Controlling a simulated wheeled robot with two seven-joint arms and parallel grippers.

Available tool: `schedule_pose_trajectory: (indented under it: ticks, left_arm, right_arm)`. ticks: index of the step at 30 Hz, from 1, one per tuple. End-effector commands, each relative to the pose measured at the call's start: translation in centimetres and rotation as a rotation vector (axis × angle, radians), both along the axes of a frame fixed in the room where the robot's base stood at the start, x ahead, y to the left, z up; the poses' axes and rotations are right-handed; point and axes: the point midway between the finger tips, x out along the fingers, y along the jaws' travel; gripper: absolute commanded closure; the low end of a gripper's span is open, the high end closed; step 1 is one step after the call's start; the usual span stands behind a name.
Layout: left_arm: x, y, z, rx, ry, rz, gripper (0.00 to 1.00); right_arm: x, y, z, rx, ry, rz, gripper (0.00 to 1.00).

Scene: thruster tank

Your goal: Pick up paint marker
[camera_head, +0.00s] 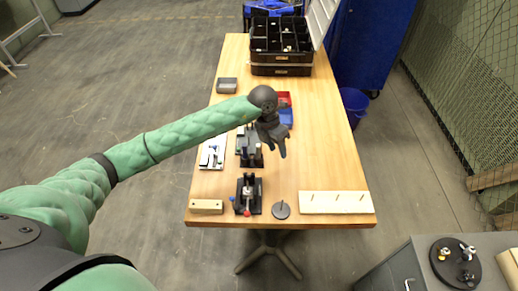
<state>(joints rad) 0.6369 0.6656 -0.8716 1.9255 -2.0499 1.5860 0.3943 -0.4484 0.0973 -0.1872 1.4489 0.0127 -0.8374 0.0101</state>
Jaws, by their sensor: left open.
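I cannot make out the paint marker for certain at this size. A white tray (207,163) with small dark and blue items lies at the left edge of the wooden table (310,160). My left arm reaches in from the left across the table. My left gripper (278,153) is open, with its fingers pointing down over the middle of the table and no object visible between them. It is to the right of a black and grey fixture (243,157) and partly hides what lies behind it. My right gripper is not in view.
A black compartment case (281,70) stands at the far end, with a grey bin (227,85), red bin (284,96) and blue bin (287,117) nearer. A second fixture (247,205), wooden block (206,206), round disc (281,210) and slotted board (335,207) line the near edge.

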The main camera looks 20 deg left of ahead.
Motion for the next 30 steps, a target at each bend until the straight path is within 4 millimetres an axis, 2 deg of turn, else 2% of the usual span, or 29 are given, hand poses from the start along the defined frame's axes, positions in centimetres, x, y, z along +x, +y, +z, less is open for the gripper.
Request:
schedule_pose_trajectory:
  ticks: [1,3,8,13,15,23,30]
  left_arm:
    - [0.7,1.7,0.1,0.073,-0.006,0.01,0.58]
    - [1.4,3.7,0.4,0.157,-0.008,0.022,0.58]
    - [2.2,6.2,0.7,0.261,-0.01,0.045,0.58]
    - [2.2,6.5,-0.1,0.274,-0.007,0.047,0.58]
    - [2.1,6.5,-0.8,0.274,-0.006,0.047,0.58]
    - [2.1,6.5,-2.2,0.272,-0.007,0.047,0.58]
    - [1.8,6.8,-3.8,0.271,-0.006,0.046,0.58]
  right_arm:
    - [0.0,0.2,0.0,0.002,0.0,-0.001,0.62]
    - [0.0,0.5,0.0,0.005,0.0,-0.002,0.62]
    - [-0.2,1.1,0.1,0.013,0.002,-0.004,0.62]
    - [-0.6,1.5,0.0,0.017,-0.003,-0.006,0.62]
    - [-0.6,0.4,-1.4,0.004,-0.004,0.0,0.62]
    - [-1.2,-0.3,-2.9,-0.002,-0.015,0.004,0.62]
    - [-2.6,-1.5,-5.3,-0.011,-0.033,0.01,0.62]
